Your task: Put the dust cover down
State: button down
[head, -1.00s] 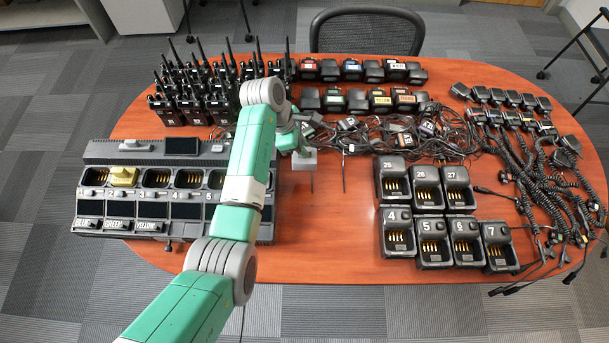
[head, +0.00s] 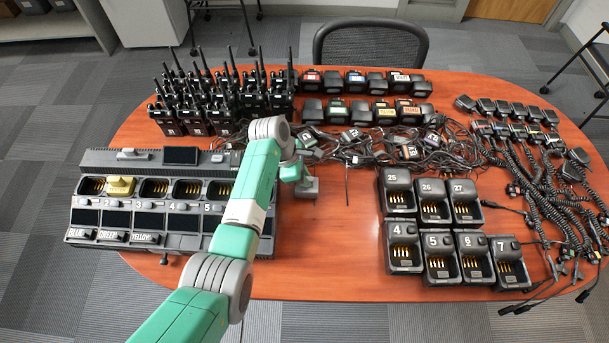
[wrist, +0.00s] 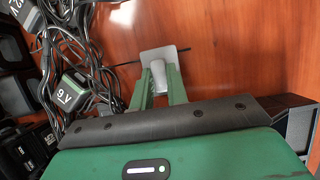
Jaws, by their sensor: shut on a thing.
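The dust cover (head: 306,190) is a small grey plate with a pale grip. In the wrist view the plate (wrist: 165,54) lies beyond my fingertips, with the grip between the green fingers. My gripper (head: 299,178) is shut on this grip. The cover is over bare table, right of the multi-slot charger (head: 125,156). I cannot tell whether it touches the tabletop.
A yellow block (head: 121,186) sits in the charger's second slot. Tangled cables (head: 385,150) lie behind the cover. Single chargers (head: 435,245) stand to the right and radios (head: 215,105) behind left. Bare table (head: 325,240) lies in front of the cover.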

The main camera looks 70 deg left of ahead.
jog(key=c, duration=1.4)
grip_release()
jog(key=p+v, duration=0.3)
jog(key=v, duration=0.9)
jog(key=shift+r+p, duration=0.15)
jog(key=shift+p, duration=0.25)
